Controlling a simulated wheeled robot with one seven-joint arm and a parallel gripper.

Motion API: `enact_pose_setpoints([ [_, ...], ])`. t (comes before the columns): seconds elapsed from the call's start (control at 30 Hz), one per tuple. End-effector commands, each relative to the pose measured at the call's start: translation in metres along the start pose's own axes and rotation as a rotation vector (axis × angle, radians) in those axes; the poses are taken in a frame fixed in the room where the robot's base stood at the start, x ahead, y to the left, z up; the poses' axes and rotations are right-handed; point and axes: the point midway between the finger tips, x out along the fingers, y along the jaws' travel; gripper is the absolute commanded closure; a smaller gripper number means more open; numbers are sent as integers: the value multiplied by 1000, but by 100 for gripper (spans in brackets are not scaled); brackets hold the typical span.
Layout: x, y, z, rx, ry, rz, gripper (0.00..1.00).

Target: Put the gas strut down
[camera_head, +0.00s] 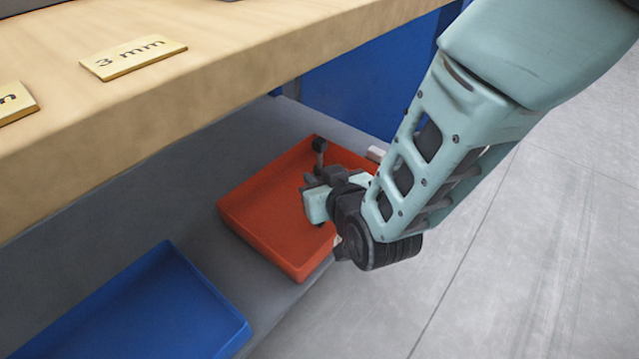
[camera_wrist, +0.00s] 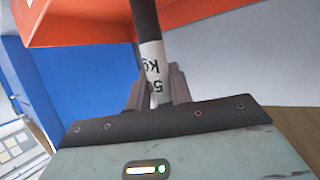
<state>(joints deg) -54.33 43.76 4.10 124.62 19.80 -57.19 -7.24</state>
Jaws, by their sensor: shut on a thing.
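My gripper (camera_head: 318,182) is over the orange tray (camera_head: 268,246) on the lower shelf, at the middle of the head view. It is shut on the gas strut, whose dark end (camera_head: 319,146) sticks out past the fingers. In the wrist view the strut is a black rod (camera_wrist: 145,20) with a white label (camera_wrist: 154,62) reading about "50 kg", between the two fingers (camera_wrist: 157,90). The orange tray (camera_wrist: 80,28) also shows at the top of the wrist view. The strut's other end is hidden, and I cannot tell whether the strut touches the tray.
A blue tray (camera_head: 165,310) stands on the grey shelf (camera_head: 225,265) left of the orange one. The wooden worktop (camera_head: 200,75) overhangs the shelf and carries a "3 mm" plate (camera_head: 133,58). A small pale object (camera_head: 376,153) sits behind the orange tray. Grey floor (camera_head: 520,250) lies open on the right.

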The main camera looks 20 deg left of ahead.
Motion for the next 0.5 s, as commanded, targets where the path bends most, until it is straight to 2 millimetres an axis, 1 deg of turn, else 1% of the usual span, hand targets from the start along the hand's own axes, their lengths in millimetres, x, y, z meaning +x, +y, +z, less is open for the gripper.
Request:
enact_pose_setpoints([
  [0.03, 2, 0, 4, 0, 4, 0, 100],
  [0.27, 2, 0, 2, 1, 4, 0, 100],
  [0.4, 3, 0, 6, 1, 4, 0, 100],
  [0.43, 3, 0, 6, 1, 2, 0, 70],
  [0.47, 3, 0, 6, 1, 2, 0, 62],
  [0.5, 3, 0, 6, 1, 2, 0, 57],
])
